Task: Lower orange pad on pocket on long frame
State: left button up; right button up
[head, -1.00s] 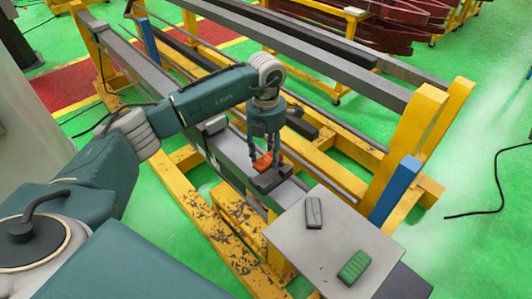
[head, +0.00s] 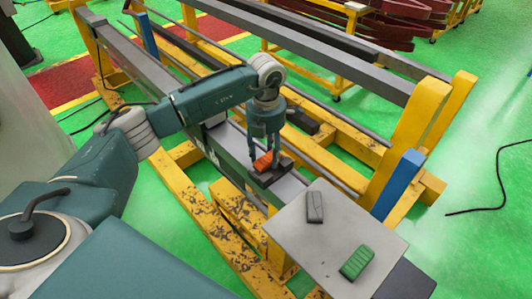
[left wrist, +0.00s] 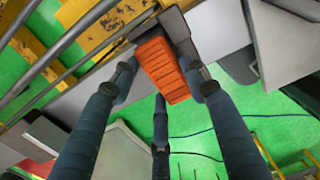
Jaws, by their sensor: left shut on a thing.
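My left gripper (head: 265,155) is shut on the orange pad (head: 262,162), a ribbed block. In the left wrist view the orange pad (left wrist: 163,70) sits between the fingers. The pad is over or against the dark pocket (head: 274,176) on the near end of the long grey frame (head: 230,150). I cannot tell whether it touches the pocket. The dark pocket (left wrist: 174,24) shows beyond the pad in the left wrist view, partly hidden by it. My right gripper is not in view.
A grey table plate (head: 330,240) stands at the near end of the frame, with a dark grey pad (head: 314,207) and a green pad (head: 356,262) on it. A blue post (head: 400,185) and yellow frame uprights (head: 420,130) rise to the right.

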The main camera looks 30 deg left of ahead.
pick_arm(q)
jog(key=shift+f+b, duration=0.7)
jog(key=shift+f, duration=0.2)
jog(key=o, duration=1.1)
jog(key=shift+o, duration=0.6)
jog(key=shift+o, duration=0.3)
jog(key=o, duration=0.4)
jog(key=shift+c, duration=0.2)
jog(key=shift+r, duration=0.1)
